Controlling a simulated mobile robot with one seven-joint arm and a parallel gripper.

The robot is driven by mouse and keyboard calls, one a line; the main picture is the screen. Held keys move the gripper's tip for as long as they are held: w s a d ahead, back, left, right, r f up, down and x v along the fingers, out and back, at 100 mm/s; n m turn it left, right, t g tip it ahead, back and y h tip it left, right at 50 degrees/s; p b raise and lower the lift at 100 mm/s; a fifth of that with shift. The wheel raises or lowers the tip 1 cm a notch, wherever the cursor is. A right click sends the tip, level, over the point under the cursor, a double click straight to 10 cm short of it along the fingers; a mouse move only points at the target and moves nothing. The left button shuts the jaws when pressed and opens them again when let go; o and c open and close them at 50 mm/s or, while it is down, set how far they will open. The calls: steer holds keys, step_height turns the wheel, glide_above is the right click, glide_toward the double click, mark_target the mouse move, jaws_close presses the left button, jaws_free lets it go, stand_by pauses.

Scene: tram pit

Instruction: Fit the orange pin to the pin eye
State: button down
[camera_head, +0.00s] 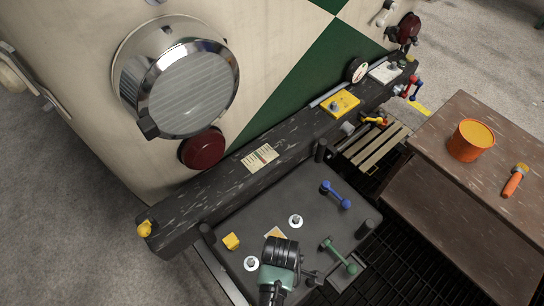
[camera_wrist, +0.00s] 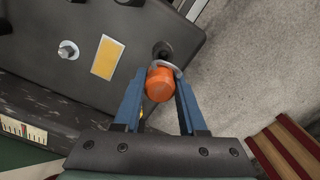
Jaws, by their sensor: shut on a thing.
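My gripper (camera_wrist: 160,76) has two blue fingers shut on the orange pin (camera_wrist: 159,86), whose round head shows between them in the wrist view. A pale metal ring (camera_wrist: 170,66) curves just beyond the head; I cannot tell whether it belongs to the pin or to the pin eye. A dark round post (camera_wrist: 163,50) stands behind it at the edge of a dark plate (camera_wrist: 135,60). Which part is the pin eye, and whether the pin's shaft sits in it, is hidden. In the head view my arm hides the fingertips and the pin.
A brown bench (camera_head: 440,140) with an orange bucket (camera_head: 470,141) stands right.

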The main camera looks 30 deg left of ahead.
steer(key=n, duration=0.1)
steer(key=s+a+n, duration=0.1)
steer(key=n, duration=0.1)
steer(key=shift+a+f+n+b, duration=0.15)
steer(key=shift+f+n+b, duration=0.15)
steer(key=shift+f, duration=0.1)
steer(key=shift+r+p, duration=0.1)
steer(key=shift+p, duration=0.2)
steer(key=shift+f+b, duration=1.95)
steer(key=shift+f, duration=0.95)
steer(key=shift+f, duration=0.2)
steer(key=shift+f+b, duration=1.6)
steer(key=shift+f, duration=0.4)
steer(key=shift+f, duration=0.15)
steer(key=shift+c, duration=1.9)
jaws_free()
